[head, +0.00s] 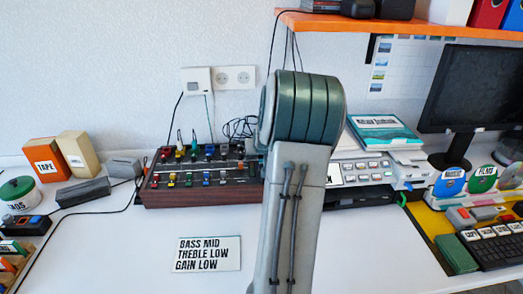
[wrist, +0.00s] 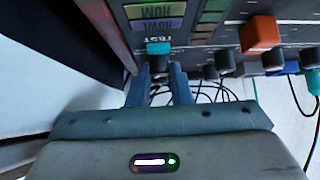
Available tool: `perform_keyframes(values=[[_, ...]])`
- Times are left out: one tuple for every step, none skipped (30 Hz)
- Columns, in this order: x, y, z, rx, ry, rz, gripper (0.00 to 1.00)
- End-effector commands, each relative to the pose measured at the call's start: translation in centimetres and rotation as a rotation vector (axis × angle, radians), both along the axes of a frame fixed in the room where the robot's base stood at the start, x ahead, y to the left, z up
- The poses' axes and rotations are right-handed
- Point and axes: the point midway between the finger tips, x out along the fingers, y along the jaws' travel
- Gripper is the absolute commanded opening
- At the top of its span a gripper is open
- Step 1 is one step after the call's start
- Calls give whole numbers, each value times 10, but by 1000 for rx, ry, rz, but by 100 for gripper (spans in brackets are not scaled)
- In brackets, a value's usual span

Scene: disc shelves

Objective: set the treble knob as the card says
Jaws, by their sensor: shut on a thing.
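The white card (head: 208,253) lies on the desk in the head view and reads BASS MID, TREBLE LOW, GAIN LOW. The mixer panel (head: 200,196) with a dark wood front stands behind it, with several coloured knobs. In the wrist view my gripper (wrist: 160,72) is shut on a small dark knob (wrist: 160,62) beside a teal block (wrist: 158,47). The knob's pointer cannot be made out. In the head view my arm hides the gripper.
Other dark knobs (wrist: 225,62) and an orange block (wrist: 260,34) sit close beside the held knob in the wrist view. Thin cables run behind the fingers. An orange shelf (head: 420,27) overhangs the right. The desk front is clear around the card.

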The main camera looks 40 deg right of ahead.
Motion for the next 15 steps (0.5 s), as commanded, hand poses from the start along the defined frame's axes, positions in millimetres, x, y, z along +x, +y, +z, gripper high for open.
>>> perform_keyframes(values=[[-1,0,-1,1,2,-1,0],[-1,0,-1,1,2,-1,0],[-1,0,-1,1,2,-1,0],[-1,0,-1,1,2,-1,0],[-1,0,-1,1,2,-1,0],[-1,0,-1,1,2,-1,0],[-1,0,-1,2,2,-1,21],[-1,0,-1,2,2,-1,28],[-1,0,-1,2,2,-1,28],[-1,0,-1,1,2,-1,28],[-1,0,-1,1,2,-1,28],[-1,0,-1,1,2,-1,28],[-1,0,-1,1,2,-1,28],[-1,0,-1,1,2,-1,28],[-1,0,-1,1,2,-1,28]])
